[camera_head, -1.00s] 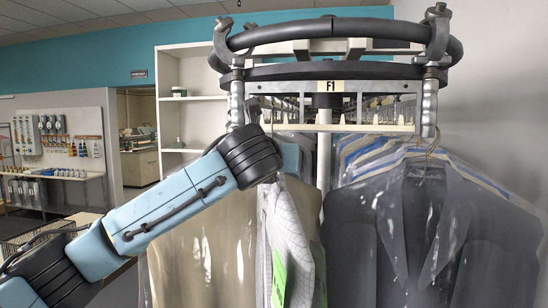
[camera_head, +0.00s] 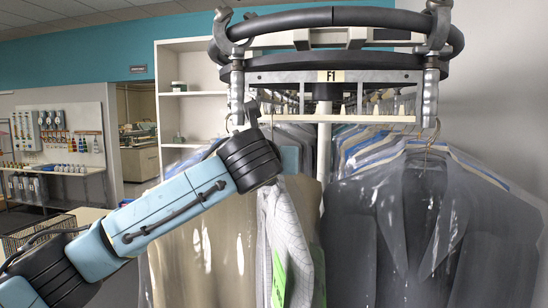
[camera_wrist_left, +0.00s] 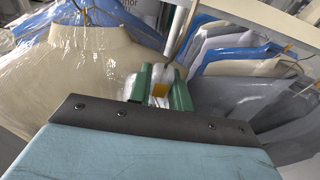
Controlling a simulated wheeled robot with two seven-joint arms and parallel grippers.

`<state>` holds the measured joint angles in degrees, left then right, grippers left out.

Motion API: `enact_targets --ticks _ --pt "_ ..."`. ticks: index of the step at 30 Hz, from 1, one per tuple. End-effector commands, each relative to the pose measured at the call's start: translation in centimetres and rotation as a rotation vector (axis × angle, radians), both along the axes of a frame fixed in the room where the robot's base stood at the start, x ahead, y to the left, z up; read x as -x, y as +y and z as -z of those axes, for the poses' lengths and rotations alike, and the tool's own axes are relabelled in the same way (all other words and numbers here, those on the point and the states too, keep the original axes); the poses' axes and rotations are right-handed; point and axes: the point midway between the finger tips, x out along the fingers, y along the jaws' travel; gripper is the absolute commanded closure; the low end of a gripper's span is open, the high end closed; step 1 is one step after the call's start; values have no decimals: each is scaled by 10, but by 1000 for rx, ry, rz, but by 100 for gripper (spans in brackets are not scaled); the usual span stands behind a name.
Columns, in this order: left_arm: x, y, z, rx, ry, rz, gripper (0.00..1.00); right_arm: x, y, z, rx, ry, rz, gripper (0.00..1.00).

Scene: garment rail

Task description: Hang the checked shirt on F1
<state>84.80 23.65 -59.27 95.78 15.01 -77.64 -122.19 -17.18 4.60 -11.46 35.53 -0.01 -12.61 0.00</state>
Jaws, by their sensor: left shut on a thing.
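The checked shirt (camera_head: 287,235), pale with a fine grid pattern and a green tag (camera_head: 278,278), hangs from my left gripper in the head view, below its wrist. The rail section labelled F1 (camera_head: 331,76) is above and slightly right of the shirt. My right gripper is not in view.
A dark jacket in clear film (camera_head: 430,225) hangs close on the right, and a beige garment (camera_head: 200,245) hangs on the left. More bagged clothes hang behind. A curved dark rail (camera_head: 340,75) runs overhead. White shelves (camera_head: 190,120) stand behind at left.

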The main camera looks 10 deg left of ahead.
Motion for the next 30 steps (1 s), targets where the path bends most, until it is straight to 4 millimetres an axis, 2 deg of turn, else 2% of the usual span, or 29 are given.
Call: enact_targets --ticks 12,13,18,26,30 --pt "0 0 4 0 -3 1 100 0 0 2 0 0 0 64" --pt "0 0 4 0 -3 1 78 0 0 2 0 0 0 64" --pt "0 0 4 0 -2 1 55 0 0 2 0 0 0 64" --pt "0 0 6 -1 2 0 55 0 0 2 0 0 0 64" --pt "8 -1 4 -1 -1 3 55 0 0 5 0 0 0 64"
